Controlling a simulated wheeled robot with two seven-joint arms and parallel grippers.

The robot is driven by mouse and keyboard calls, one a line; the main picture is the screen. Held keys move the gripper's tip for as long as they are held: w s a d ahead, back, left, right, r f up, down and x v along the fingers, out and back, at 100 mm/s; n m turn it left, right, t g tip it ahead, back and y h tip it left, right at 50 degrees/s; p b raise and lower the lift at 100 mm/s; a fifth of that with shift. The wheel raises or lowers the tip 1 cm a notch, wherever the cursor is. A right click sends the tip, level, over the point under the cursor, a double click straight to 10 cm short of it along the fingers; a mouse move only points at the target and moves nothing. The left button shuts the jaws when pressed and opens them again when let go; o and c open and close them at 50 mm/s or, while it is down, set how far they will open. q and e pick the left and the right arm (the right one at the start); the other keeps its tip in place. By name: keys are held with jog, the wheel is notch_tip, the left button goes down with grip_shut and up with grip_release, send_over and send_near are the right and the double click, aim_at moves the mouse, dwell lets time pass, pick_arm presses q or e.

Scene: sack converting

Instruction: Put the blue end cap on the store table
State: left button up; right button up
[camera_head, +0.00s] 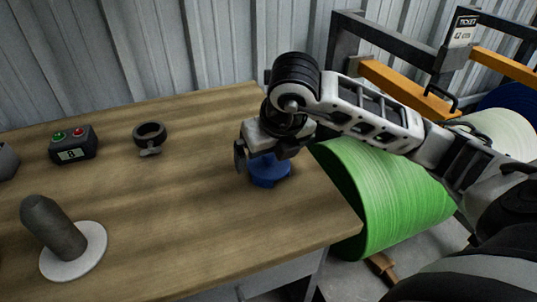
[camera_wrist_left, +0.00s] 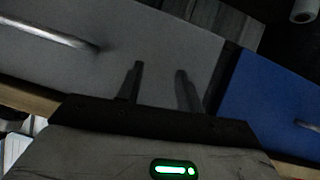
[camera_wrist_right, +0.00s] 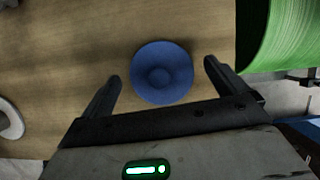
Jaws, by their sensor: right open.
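The blue end cap (camera_head: 270,172) is a round disc with a raised middle. It lies on the wooden table (camera_head: 190,215) near its right end. In the right wrist view the blue end cap (camera_wrist_right: 161,73) shows whole, ahead of and between the two fingers. My right gripper (camera_head: 262,160) is open over the cap in the head view, and its fingers (camera_wrist_right: 160,85) look apart from it. I cannot tell its height above the table. My left gripper (camera_wrist_left: 157,85) is open and empty in front of a grey panel; it is out of the head view.
A control box (camera_head: 74,144) with green and red buttons, a dark ring clamp (camera_head: 150,136) and a grey peg on a white disc (camera_head: 72,248) stand on the table's left half. A large green roll (camera_head: 395,200) lies just beyond the table's right edge. The table's middle is clear.

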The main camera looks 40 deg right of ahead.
pick_arm(q)
jog(key=shift+a+r+p, duration=0.1)
jog(key=shift+r+p, duration=0.1)
jog(key=shift+p, duration=0.75)
pick_arm(e)
jog(key=v, duration=1)
jog(key=shift+r, duration=0.2)
pick_arm(q)
jog(key=shift+r, duration=0.1)
